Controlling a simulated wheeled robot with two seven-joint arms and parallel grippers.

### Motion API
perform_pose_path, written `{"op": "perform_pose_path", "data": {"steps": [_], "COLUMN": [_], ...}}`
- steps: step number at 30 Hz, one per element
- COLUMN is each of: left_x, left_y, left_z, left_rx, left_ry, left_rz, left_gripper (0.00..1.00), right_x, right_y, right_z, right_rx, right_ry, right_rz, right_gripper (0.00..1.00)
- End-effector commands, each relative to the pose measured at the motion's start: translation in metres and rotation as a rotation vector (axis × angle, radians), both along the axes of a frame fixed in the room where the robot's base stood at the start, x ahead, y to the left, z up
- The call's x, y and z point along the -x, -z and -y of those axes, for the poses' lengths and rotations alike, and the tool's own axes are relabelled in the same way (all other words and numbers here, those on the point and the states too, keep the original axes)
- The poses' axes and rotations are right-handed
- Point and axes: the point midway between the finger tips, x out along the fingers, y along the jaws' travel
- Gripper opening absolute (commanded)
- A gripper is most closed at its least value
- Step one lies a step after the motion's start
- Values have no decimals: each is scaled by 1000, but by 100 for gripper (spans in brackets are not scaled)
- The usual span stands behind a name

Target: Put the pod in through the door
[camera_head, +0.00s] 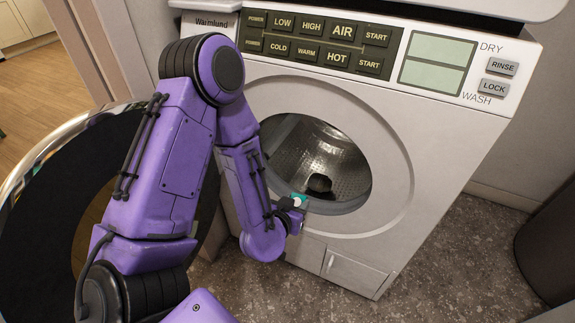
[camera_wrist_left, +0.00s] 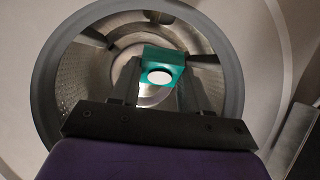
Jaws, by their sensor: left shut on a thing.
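The pod (camera_wrist_left: 160,68) is a small teal block with a white round spot. My left gripper (camera_wrist_left: 158,85) is shut on it, with one finger on each side. In the head view the pod (camera_head: 299,200) shows as a small teal and white patch at the tip of my left gripper (camera_head: 297,204), by the lower left rim of the washer's round opening (camera_head: 325,165). In the left wrist view the pod is lined up in front of the metal drum (camera_wrist_left: 205,90). How deep it sits relative to the rim I cannot tell. My right gripper is not in view.
The open round door with a shiny rim (camera_head: 42,150) stands at the left, behind my left arm. A control panel (camera_head: 320,42) runs above the opening. A dark object (camera_head: 320,184) shows inside the drum. A dark bin (camera_head: 550,245) stands at the right. Floor between is clear.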

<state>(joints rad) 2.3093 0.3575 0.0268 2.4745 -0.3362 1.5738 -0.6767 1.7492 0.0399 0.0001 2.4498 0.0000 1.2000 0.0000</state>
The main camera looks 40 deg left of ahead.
Motion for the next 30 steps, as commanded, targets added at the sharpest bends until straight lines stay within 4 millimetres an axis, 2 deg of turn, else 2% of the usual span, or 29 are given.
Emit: {"op": "perform_pose_path", "data": {"steps": [1,4,12,21,27,30], "left_x": [-10,-28,-78,-134,-165,-174], "left_y": [1,-3,-1,-2,-1,-1], "left_z": [-3,-7,-20,-33,-40,-42], "left_rx": [4,1,1,-3,-2,-1], "left_ry": [-4,-3,-3,0,0,0], "left_rz": [5,1,1,0,1,-1], "left_gripper": [17,17,17,17,17,17], "right_x": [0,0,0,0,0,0], "right_y": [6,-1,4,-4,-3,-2], "right_z": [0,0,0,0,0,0], "right_rx": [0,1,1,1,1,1], "right_ry": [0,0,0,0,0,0], "right_rz": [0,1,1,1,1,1], "right_gripper": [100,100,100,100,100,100]}}
